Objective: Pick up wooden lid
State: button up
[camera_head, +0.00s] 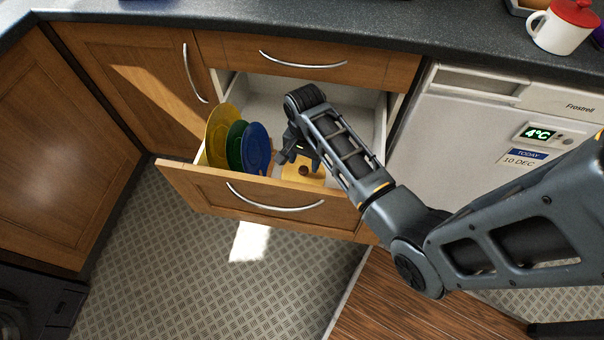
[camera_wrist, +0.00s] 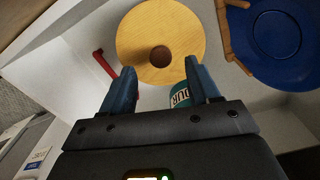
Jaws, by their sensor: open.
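The wooden lid (camera_wrist: 188,35) is a round, light yellow wooden disc with a dark brown knob (camera_wrist: 160,56). It lies in the open drawer (camera_head: 220,188), and in the head view part of the lid (camera_head: 313,180) shows behind the drawer front, partly hidden by my arm. In the wrist view, my gripper (camera_wrist: 162,85) is open, with its two blue-grey fingers apart and empty. The knob appears between and beyond the fingertips. In the head view my gripper (camera_head: 298,152) reaches down into the drawer; its fingertips are hard to make out there.
Yellow, green and blue plates (camera_head: 256,148) stand in a wooden rack at the drawer's left. A teal can (camera_wrist: 180,96) and a red object (camera_wrist: 128,82) lie near the lid. The drawer front and the counter (camera_head: 400,30) border the space.

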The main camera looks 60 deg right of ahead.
aim_at(304, 169)
jog(key=shift+f, duration=1.8)
grip_shut()
